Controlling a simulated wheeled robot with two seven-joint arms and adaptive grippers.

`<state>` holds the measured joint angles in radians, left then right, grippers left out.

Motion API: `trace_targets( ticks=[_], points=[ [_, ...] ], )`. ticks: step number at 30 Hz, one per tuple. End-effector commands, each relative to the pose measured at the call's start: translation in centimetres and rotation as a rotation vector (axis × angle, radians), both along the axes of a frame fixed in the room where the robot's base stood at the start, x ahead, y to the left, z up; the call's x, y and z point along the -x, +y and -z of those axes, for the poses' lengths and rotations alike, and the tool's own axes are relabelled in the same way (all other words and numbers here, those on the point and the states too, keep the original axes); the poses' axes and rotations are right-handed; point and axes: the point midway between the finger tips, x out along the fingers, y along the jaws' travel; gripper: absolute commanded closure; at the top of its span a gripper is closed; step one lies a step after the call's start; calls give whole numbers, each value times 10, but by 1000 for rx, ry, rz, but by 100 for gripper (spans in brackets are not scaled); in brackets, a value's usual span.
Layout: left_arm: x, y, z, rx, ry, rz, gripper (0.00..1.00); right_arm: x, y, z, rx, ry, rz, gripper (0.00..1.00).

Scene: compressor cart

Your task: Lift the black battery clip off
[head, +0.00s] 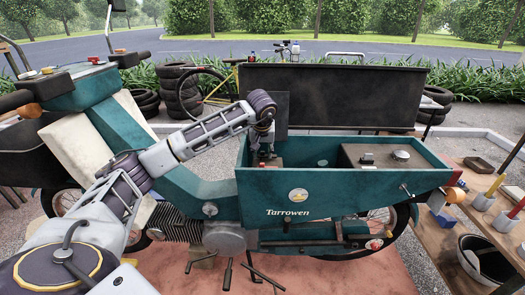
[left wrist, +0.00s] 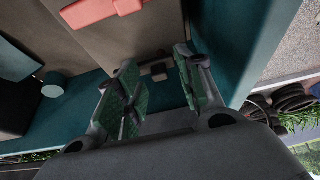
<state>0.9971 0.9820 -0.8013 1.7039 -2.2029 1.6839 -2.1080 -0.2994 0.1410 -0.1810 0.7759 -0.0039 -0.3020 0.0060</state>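My left gripper (head: 266,142) reaches down into the left end of the teal sidecar box. In the left wrist view, its two green-padded fingers (left wrist: 157,62) stand apart with a gap between them. A small dark piece with a lighter part (left wrist: 158,73) shows beyond and between the fingertips; it may be the black battery clip, but I cannot be sure. A red clip-like piece (left wrist: 104,10) lies at the top of the left wrist view, clear of the fingers. A small red part (head: 262,164) also shows below the gripper in the head view. My right gripper is not in view.
The teal box walls (head: 340,190) enclose the gripper's space. A raised lid panel (head: 335,95) stands behind. A grey top with a small black part (head: 367,159) and a round cap (head: 401,155) is to the right. A wooden bench (head: 425,235) stands at the far right.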

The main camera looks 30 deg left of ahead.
Motion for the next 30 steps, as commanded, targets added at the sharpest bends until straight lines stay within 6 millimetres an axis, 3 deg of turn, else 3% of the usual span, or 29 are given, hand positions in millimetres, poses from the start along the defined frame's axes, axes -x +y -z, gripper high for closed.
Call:
trace_targets(
  ticks=[8,17,30],
  points=[
    [0,0,0,1,0,0,62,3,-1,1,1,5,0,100],
    [0,0,0,0,-1,0,100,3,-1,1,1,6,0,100],
    [-2,0,0,-3,2,0,100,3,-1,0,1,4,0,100]
  ],
)
